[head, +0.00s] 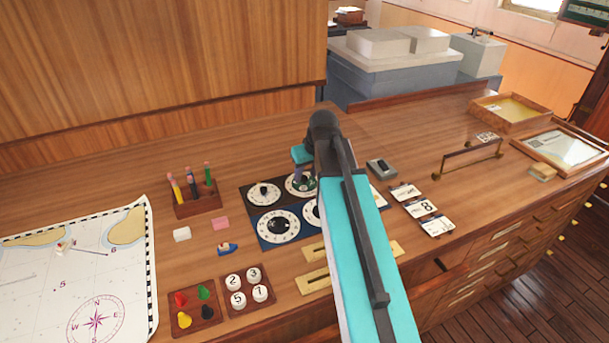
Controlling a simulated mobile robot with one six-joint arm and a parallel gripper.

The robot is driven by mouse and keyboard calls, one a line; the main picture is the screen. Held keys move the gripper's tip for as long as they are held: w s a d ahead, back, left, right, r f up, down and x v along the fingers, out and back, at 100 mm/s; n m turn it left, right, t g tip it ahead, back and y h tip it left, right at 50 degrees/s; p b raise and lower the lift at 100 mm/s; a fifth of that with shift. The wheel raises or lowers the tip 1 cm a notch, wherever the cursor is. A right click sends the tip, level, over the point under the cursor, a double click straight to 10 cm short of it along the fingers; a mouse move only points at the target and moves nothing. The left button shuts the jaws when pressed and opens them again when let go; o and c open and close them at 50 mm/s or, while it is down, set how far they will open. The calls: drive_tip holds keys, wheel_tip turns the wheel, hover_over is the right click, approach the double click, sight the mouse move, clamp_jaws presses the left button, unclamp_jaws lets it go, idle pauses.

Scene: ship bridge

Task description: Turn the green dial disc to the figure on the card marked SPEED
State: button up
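A dial panel (252,212) with several round white dials lies on the desk, partly hidden by my arm. One dial at the upper middle (294,191) shows some green at its centre, beneath my gripper (303,178). My gripper points down over this dial; whether it touches the green part, and whether its fingers are open or shut, I cannot tell. The dial's figures are too small to read. Three white cards lie right of my arm: a far card (405,191), a middle card (421,208) that seems to show 8, and a near card (437,226). Their headings are unreadable.
A grey device (381,169) and a brass-ended rail (471,155) are to the right.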

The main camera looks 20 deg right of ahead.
drive_tip(key=b+v, duration=0.3)
drive_tip(key=v, duration=1)
idle(0.4)
drive_tip(key=shift+s, duration=0.1)
idle(0.4)
